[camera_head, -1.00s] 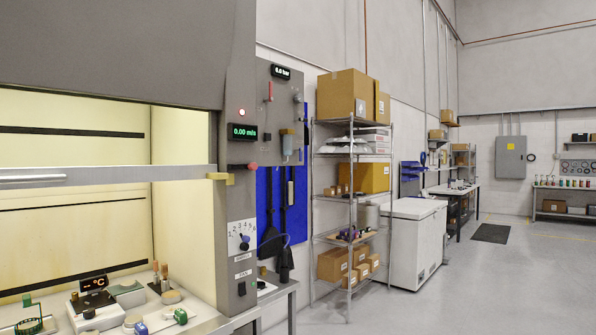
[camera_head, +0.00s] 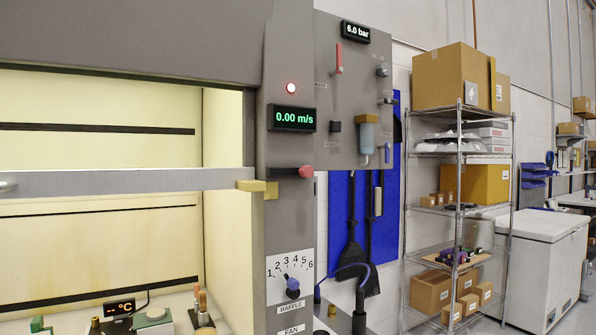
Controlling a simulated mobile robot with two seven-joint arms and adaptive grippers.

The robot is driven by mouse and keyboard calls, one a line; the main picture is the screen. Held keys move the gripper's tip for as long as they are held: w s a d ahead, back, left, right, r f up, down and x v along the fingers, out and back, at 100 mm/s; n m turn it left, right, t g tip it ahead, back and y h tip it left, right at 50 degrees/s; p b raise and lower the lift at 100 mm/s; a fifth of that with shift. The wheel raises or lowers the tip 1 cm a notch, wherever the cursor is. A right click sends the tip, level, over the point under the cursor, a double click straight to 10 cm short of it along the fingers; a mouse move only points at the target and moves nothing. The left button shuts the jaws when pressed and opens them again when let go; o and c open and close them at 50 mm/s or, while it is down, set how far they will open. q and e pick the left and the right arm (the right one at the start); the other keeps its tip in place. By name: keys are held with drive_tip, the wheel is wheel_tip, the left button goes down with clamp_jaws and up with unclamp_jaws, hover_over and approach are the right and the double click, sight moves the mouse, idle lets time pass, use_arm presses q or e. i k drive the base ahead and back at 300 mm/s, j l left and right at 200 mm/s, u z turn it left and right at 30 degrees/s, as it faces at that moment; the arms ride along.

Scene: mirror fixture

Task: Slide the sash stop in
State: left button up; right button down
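The fume hood's sash bar (camera_head: 120,182) runs level across the opening at mid height. A yellow block (camera_head: 262,189) sits at the right end of the bar, against the grey post. A red knob (camera_head: 306,172) on a dark rod sticks out from the post just above and right of the block. I cannot tell for certain which of these two is the sash stop, or how far in it is. Neither of my grippers shows in the head view.
A baffle dial (camera_head: 291,280) is below. A panel with a red lever (camera_head: 339,58) stands right. Wire shelving (camera_head: 459,180) and a white chest freezer (camera_head: 545,255) are further right.

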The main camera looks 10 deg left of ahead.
sight(305, 171)
drive_tip(key=i+l+u, duration=0.4)
drive_tip(key=i, duration=0.15)
drive_tip(key=i+l+u, duration=0.4)
drive_tip(key=i, duration=0.1)
